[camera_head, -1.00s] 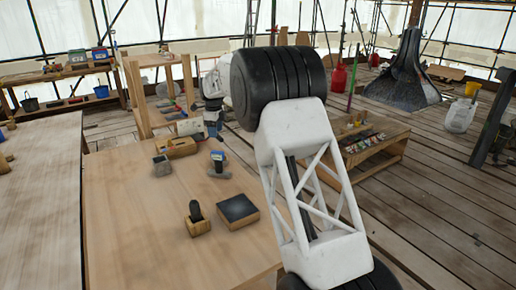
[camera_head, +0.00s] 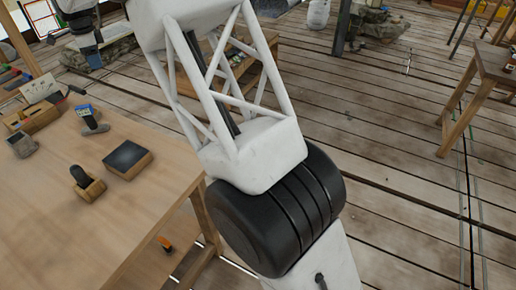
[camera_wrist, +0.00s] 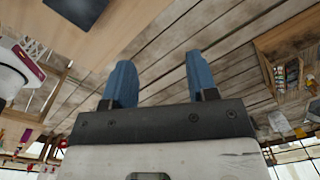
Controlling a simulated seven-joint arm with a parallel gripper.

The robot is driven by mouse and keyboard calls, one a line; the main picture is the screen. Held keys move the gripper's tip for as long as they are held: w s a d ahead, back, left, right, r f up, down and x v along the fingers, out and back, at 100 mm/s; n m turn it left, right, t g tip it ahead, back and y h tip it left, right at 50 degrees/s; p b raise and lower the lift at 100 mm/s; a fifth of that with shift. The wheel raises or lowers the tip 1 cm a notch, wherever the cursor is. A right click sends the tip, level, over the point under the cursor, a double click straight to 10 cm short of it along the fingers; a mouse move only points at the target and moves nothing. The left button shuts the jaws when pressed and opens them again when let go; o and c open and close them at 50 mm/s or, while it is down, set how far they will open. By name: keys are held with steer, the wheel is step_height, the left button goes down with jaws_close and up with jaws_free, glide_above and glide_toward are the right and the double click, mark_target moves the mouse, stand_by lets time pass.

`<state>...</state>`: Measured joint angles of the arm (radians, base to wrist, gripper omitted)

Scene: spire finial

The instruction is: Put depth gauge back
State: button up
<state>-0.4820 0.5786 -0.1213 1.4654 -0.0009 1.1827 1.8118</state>
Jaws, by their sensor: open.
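My gripper (camera_wrist: 160,85) shows in the wrist view with its two blue fingers apart and nothing between them. Wooden floor planks lie beyond the fingers. I cannot tell for sure which item is the depth gauge. A small device with a blue-green face and grey foot (camera_head: 90,118) stands on the wooden table (camera_head: 60,240) in the head view. Nearer are a wooden block with a black rounded piece (camera_head: 87,183) and a wooden block with a dark flat top (camera_head: 128,158). My gripper touches none of these.
A grey block (camera_head: 22,145) and an open wooden box (camera_head: 38,117) are at the table's left. My arm covers the middle of the head view. A wooden stool (camera_head: 480,90) stands at right, with bare plank floor between.

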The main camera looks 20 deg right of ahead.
steer(key=s+d+r+n+t, duration=0.1)
steer(key=s+d+r+n, duration=0.35)
steer(key=s+d, duration=0.9)
steer(key=s+d+r+n, duration=0.3)
steer(key=s+d+r, duration=0.3)
steer(key=s+d, duration=0.8)
steer(key=s+d+f+n, duration=0.2)
steer(key=s+d, duration=0.4)
steer(key=s, duration=0.4)
steer(key=s+d+f+n, duration=0.3)
steer(key=s+d+f, duration=0.2)
steer(key=s, duration=0.5)
steer(key=s+d+f+n+t, duration=0.1)
steer(key=s+d+f+n, duration=0.1)
steer(key=s+d, duration=0.5)
steer(key=s+f, duration=0.1)
steer(key=s, duration=0.2)
steer(key=shift+s+d+f, duration=0.25)
steer(key=shift+d+f, duration=0.05)
steer(key=shift+f, duration=0.1)
steer(key=shift+n, duration=0.25)
